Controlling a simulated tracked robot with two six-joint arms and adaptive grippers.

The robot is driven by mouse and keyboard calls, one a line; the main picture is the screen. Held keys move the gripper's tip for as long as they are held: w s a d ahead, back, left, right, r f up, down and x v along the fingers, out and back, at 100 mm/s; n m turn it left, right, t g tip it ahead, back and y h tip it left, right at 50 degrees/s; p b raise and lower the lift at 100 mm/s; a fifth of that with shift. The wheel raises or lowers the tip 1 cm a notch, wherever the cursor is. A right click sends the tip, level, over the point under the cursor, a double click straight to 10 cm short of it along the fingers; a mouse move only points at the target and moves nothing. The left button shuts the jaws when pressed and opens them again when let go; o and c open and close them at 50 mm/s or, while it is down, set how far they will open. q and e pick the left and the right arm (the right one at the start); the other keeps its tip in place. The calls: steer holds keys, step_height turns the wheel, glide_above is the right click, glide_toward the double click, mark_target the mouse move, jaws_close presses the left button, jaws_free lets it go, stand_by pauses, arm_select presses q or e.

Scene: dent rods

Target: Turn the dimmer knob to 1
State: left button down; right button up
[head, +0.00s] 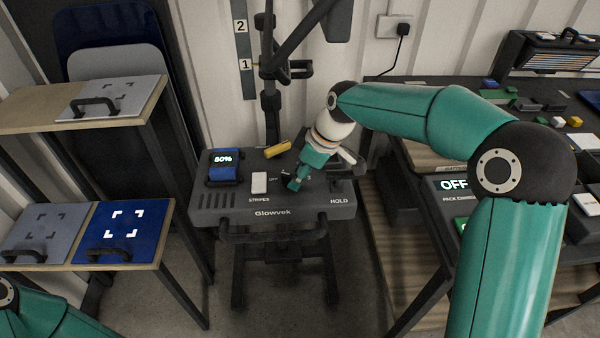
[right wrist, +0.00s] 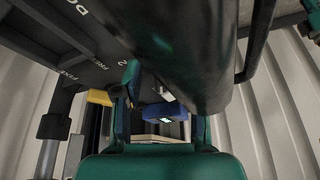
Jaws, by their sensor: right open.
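A dark console (head: 272,213) marked "Glowvek" stands in the middle of the head view. It carries a blue unit (head: 225,167) whose lit display reads 80%, and a white switch (head: 259,183) by the words OFF and STRIPES. My right gripper (head: 296,182) is open and points down at the console top, right of the switch. I cannot make out the dimmer knob or its scale; the gripper may hide it. In the right wrist view a large dark rounded part fills the top, and a teal fingertip (right wrist: 131,73) shows. My left gripper is out of view.
A yellow piece (head: 278,149) lies at the console's back, near a dark upright post (head: 271,118). A front handle bar (head: 273,236) sticks out. Shelves with blue and grey panels (head: 117,232) stand left. A dark bench (head: 450,165) with several small blocks stands right.

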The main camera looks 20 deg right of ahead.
jaws_close()
steer(key=shift+m, duration=0.3)
steer(key=m+b, duration=0.2)
steer(key=m+t+h+b, duration=0.1)
steer(key=m, duration=0.1)
steer(key=shift+s+a, duration=0.25)
steer(key=shift+a, duration=0.1)
steer(key=shift+s+a+r+m+t+h+b, duration=0.1)
steer(key=shift+a+m+t+h+b, duration=0.1)
steer(key=shift+m+h+b, duration=0.6)
steer(key=shift+a+m+t+h+b, duration=0.1)
steer(key=shift+a+m+t+b, duration=0.2)
steer(key=shift+m, duration=1)
steer(key=shift+d, duration=0.15)
jaws_free()
